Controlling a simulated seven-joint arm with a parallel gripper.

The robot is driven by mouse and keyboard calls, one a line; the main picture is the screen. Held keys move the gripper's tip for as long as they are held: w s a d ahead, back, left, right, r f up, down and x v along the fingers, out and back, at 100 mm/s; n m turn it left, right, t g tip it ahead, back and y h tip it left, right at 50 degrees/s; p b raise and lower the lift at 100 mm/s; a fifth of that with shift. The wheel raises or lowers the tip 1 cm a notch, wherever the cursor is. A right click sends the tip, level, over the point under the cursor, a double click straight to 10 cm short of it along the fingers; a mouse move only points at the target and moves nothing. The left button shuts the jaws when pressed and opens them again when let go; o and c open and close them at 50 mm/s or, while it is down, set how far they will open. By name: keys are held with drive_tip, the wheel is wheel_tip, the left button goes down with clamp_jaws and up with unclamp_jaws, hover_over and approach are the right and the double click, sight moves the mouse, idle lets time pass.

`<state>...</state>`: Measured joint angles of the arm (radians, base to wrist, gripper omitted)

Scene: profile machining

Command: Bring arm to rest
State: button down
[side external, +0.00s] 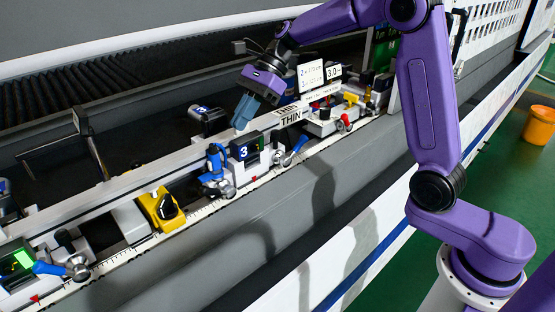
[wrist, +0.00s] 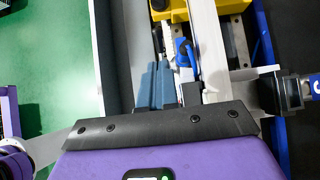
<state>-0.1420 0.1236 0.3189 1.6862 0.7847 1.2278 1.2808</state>
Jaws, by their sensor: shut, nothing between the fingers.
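My purple arm reaches in from the right of the side view, over the machine bed. My gripper (side external: 241,125) points down above the rail, just above and left of the block marked 3 (side external: 245,150). In the wrist view, its blue-grey fingers (wrist: 156,68) lie close together with nothing held. A blue-handled clamp (side external: 216,165) stands just below and left of the fingertips; it also shows to the right of the fingers in the wrist view (wrist: 185,52). Whether the fingertips touch anything is hard to tell.
A yellow block with a black knob (side external: 162,208) sits farther left along the ruler rail. A second blue-handled clamp (side external: 60,268) is at lower left. An orange bucket (side external: 540,125) is on the green floor.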

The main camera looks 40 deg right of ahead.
drive_tip(key=s+f+n+g+h, duration=0.1)
drive_tip(key=s+f+n+h, duration=0.1)
drive_tip(key=s+n, duration=0.55)
drive_tip(key=s+f+n+g+h, duration=0.1)
drive_tip(key=s+f+n+h, duration=0.15)
drive_tip(key=s+n, duration=0.5)
drive_tip(key=s+d+f+n+t+h, duration=0.1)
drive_tip(key=s+d+n, duration=0.4)
drive_tip(key=s+n, duration=0.2)
drive_tip(key=s+d+f+n+t+h, duration=0.1)
drive_tip(key=s+d+f+n+h, duration=0.1)
drive_tip(key=s+d+n, duration=0.3)
drive_tip(key=s+n, duration=0.3)
drive_tip(key=s, duration=0.4)
drive_tip(key=shift+s+d+f+n, duration=0.15)
drive_tip(key=shift+d+f+n, duration=0.1)
drive_tip(key=shift+n, duration=0.05)
